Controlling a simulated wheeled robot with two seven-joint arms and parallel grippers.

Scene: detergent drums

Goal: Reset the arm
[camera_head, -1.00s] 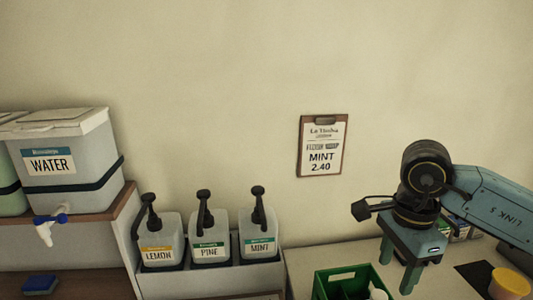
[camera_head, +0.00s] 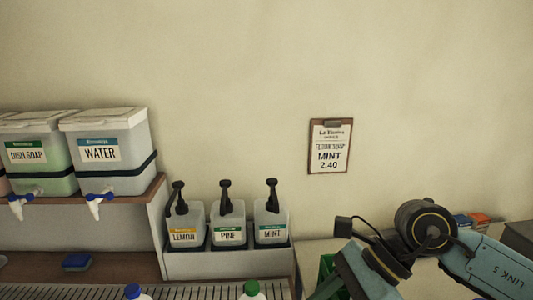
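My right arm comes in from the right side of the head view. Its wrist and the upper part of my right gripper (camera_head: 338,290) show at the lower right, and the fingertips are cut off or hidden at the bottom edge. I cannot tell whether it holds anything. My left gripper is not in view.
Drums marked DISH SOAP (camera_head: 40,155) and WATER (camera_head: 105,152) stand on a shelf at left. LEMON (camera_head: 185,222), PINE (camera_head: 228,220) and MINT (camera_head: 270,220) pump bottles stand in a rack. A clipboard (camera_head: 330,146) hangs on the wall.

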